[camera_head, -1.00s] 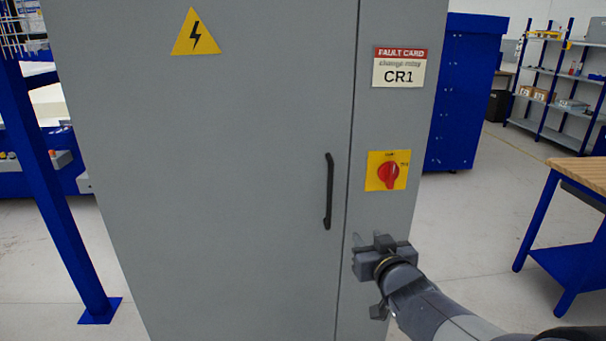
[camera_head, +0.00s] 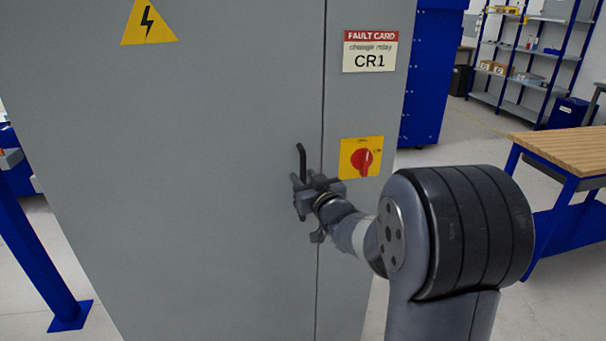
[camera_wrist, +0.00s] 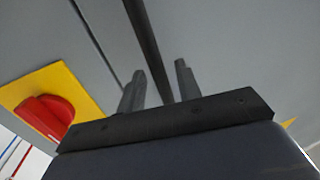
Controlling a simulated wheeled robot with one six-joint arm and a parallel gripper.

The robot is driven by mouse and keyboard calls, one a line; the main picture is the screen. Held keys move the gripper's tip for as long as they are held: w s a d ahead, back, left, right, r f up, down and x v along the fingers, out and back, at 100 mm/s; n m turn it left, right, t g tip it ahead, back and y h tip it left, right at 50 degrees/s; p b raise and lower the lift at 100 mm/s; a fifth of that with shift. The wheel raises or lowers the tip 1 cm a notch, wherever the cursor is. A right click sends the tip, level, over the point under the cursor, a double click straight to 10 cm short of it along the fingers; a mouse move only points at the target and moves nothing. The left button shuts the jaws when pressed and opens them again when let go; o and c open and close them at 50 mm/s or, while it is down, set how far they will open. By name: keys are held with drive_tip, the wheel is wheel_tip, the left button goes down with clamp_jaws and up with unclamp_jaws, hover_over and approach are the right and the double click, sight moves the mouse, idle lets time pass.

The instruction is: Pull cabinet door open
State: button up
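The grey cabinet door (camera_head: 200,150) is shut, its edge seam running just right of the handle. The black vertical bar handle (camera_head: 301,158) is on the door; its lower part is hidden behind my gripper (camera_head: 303,190). In the wrist view the handle (camera_wrist: 148,50) runs down between the two fingers of my gripper (camera_wrist: 157,85). The fingers are apart, one on each side of the bar, with a gap visible around it. Whether the bar is fully in the finger depth is hard to tell.
A red rotary switch on a yellow plate (camera_head: 361,158) is right of the handle, close to my gripper; it also shows in the wrist view (camera_wrist: 50,115). A wooden-topped bench (camera_head: 560,150) stands at right. A blue post (camera_head: 40,240) stands at left. Floor between is clear.

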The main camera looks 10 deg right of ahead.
drive_tip(key=shift+w+a, duration=0.15)
drive_tip(key=shift+w, duration=0.55)
drive_tip(key=shift+c, duration=0.3)
clamp_jaws()
